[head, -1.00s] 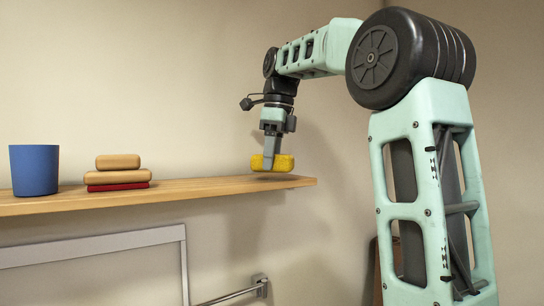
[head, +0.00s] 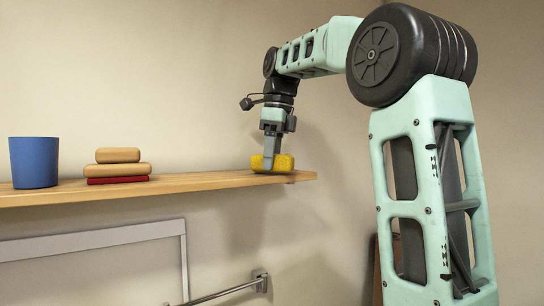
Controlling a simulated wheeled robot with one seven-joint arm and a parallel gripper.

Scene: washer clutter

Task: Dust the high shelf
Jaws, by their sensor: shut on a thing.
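A yellow sponge-like block (head: 284,163) is held in my gripper (head: 271,165) near the right end of the wooden shelf (head: 200,182). My gripper points down and is shut on the block. The block's underside looks level with the shelf's top near the front edge; I cannot tell for certain whether it touches. The shelf runs along the wall from the left edge of the picture to its right end near the corner.
A blue cup (head: 34,162) stands at the shelf's left. Beside it is a small stack of tan blocks (head: 118,170) over a red item (head: 118,180). The shelf between stack and gripper is clear. Below are a grey frame (head: 90,243) and a metal wall bar (head: 225,292).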

